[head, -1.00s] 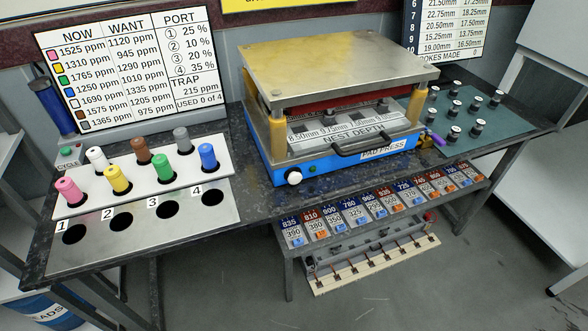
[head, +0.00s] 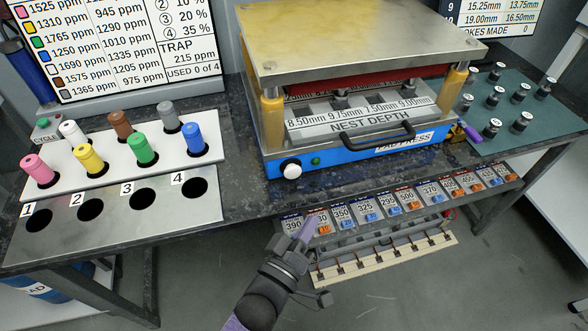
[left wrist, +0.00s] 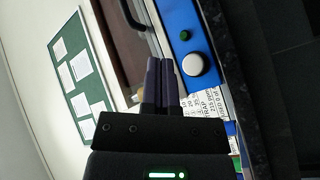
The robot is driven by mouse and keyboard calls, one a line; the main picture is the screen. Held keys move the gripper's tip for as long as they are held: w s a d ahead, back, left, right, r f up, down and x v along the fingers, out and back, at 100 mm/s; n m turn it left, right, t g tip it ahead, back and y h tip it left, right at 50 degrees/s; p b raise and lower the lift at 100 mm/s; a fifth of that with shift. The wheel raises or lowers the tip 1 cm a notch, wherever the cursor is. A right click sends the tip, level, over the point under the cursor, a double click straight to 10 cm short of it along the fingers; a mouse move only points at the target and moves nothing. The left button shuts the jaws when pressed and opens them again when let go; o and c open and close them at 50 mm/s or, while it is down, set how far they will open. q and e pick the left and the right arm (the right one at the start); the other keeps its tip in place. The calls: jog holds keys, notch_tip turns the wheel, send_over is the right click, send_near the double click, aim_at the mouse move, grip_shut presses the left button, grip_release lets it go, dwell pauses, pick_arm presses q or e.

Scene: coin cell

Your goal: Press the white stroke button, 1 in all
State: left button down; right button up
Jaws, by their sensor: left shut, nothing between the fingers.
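The white stroke button (head: 291,170) is a round knob on the blue front panel of the pad press (head: 375,147), at its left end, beside a small green button (head: 315,161). The white button also shows in the left wrist view (left wrist: 192,67), just right of the fingertips. My left gripper (head: 310,222) is shut and empty, below and in front of the white button in the head view and apart from it. The left fingers (left wrist: 159,62) lie together in the left wrist view. My right gripper is not in view.
A black handle (head: 378,138) sticks out from the press front. A rack of numbered cards (head: 370,205) sits below the table edge. Several coloured pegs stand in a white rack (head: 190,152) at the left. A green mat (head: 540,100) with several dark cylinders lies at the right.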

aim_at(293, 172)
pick_arm(q)
jog(key=shift+w, duration=0.1)
jog(key=w, duration=0.2)
jog(key=w+a+b, duration=0.1)
jog(key=w, duration=0.1)
jog(key=w+a+b, duration=0.1)
jog(key=w, duration=0.2)
jog(key=shift+w+a+f, duration=0.1)
jog(key=shift+a, duration=0.15)
jog(key=shift+w+a+b, duration=0.15)
jog(key=shift+w+b, duration=0.2)
jog(key=shift+w, duration=0.15)
dwell(0.4)
